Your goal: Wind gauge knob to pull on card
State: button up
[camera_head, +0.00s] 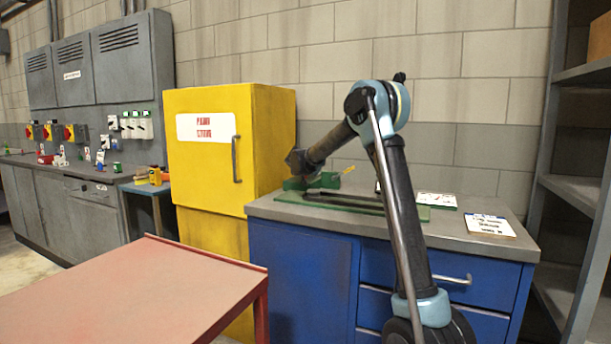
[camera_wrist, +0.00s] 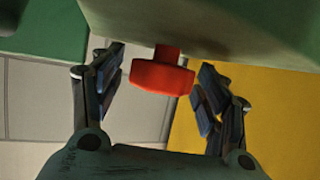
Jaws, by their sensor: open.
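A red round knob (camera_wrist: 158,78) on a short red stem sticks out from a grey-green body (camera_wrist: 240,25) in the wrist view. My gripper (camera_wrist: 160,68) is open, its dark fingers on either side of the knob with gaps between. In the head view my gripper (camera_head: 298,162) is at the green vise-like block (camera_head: 325,181) on the blue bench; its fingers and the knob cannot be made out there. Two printed cards lie on the bench, one behind my arm (camera_head: 437,200) and one near the front right (camera_head: 490,225); their print is too small to read.
A yellow cabinet (camera_head: 205,170) stands left of the blue bench (camera_head: 300,280). A red table (camera_head: 130,295) is in front at the left. A grey counter (camera_head: 75,205) with switches above lies far left. Shelving (camera_head: 570,195) stands at the right.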

jog(key=v, duration=1.2)
jog(key=shift+f, duration=0.1)
